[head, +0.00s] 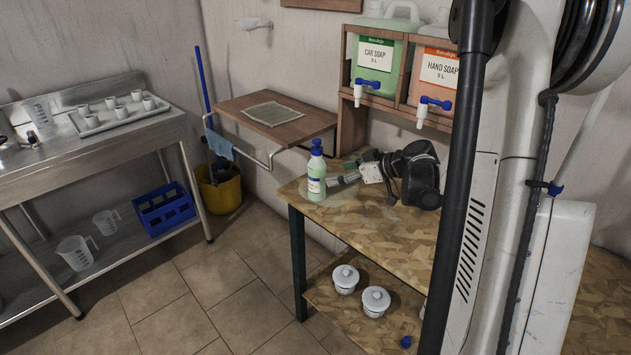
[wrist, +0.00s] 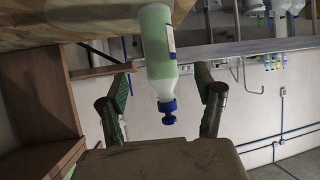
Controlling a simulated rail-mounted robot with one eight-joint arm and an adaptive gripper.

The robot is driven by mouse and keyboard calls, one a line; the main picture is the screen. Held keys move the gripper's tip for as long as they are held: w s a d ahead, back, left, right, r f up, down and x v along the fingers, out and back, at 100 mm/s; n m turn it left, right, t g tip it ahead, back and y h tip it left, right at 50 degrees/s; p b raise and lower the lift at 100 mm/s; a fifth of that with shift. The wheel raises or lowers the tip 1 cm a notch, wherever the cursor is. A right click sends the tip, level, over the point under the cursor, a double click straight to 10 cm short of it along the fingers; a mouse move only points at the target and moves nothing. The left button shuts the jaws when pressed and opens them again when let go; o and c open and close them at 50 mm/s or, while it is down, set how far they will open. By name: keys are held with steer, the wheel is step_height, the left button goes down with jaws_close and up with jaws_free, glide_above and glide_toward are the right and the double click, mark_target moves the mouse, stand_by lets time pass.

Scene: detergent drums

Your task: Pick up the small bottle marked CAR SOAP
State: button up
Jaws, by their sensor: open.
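The small bottle (head: 316,177), with pale green liquid, a white label and a blue cap, stands upright near the left end of the wood-chip table. The label's words are too small to read. In the wrist view, which is upside down, the bottle (wrist: 157,45) hangs from the top edge, cap downward, in the gap between my fingers. My gripper (head: 342,174) is just right of the bottle in the head view. My gripper (wrist: 160,85) is open and nothing is clamped. Both fingers look apart from the bottle.
The wood-chip table (head: 385,230) has lidded white pots (head: 375,301) on its lower shelf. A wooden rack (head: 351,125) holds large CAR SOAP (head: 371,62) and HAND SOAP (head: 437,75) drums with blue-handled taps. A folding wall shelf (head: 235,108) and a steel bench (head: 95,145) are to the left.

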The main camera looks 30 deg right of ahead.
mark_target(317, 175)
steer(key=x, duration=0.4)
steer(key=b+x, duration=0.1)
steer(key=x, duration=0.4)
steer(key=shift+w+a+r, duration=0.1)
steer(key=shift+w+r, duration=0.05)
steer(key=shift+w, duration=0.1)
steer(key=c, duration=1.5)
steer(key=shift+r, duration=0.1)
